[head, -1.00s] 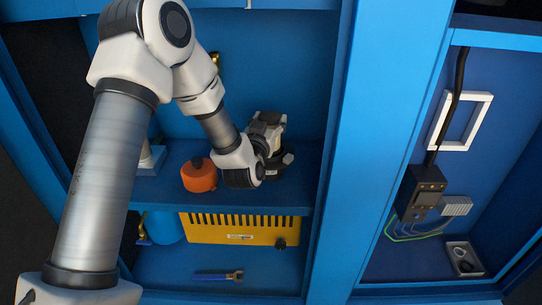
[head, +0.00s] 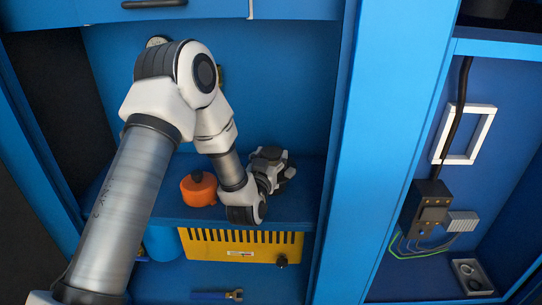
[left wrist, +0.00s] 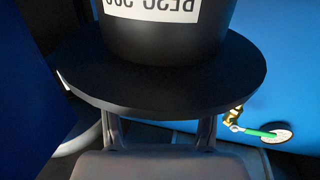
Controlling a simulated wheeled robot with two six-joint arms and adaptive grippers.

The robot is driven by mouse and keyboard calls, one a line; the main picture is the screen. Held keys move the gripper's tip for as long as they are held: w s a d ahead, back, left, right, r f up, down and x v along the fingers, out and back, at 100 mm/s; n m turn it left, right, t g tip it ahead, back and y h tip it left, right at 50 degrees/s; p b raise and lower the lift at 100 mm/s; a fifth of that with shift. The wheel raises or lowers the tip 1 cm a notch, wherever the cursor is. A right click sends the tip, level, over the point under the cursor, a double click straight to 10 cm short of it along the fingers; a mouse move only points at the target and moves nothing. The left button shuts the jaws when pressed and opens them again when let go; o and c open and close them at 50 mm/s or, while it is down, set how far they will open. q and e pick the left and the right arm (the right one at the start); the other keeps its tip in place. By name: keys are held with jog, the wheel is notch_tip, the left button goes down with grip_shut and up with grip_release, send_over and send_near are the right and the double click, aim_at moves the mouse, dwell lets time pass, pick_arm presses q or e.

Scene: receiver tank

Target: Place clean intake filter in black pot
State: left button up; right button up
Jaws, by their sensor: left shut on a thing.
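In the left wrist view, my left gripper (left wrist: 158,132) is shut at the rim of a black round body (left wrist: 160,45) with a wide flat flange and a white label bearing reversed letters. I cannot tell whether this is the intake filter or the black pot. In the head view, my left gripper (head: 276,170) is over the blue shelf, right of the orange pot, with a dark round top beside it. The fingertips are partly hidden by the wrist. No other black pot shows clearly. My right gripper is not in view.
Below are a yellow slotted box (head: 240,246) and a blue-handled tool (head: 215,296). A blue upright (head: 362,150) separates the right bay. A green-handled item (left wrist: 262,133) shows in the wrist view.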

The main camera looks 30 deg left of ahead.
pick_arm(q)
jog(key=o, duration=1.2)
jog(key=shift+r, duration=0.2)
jog(key=shift+r+p, duration=0.5)
jog(key=shift+p, duration=0.05)
jog(key=v, duration=1.2)
jog(key=shift+f, duration=0.1)
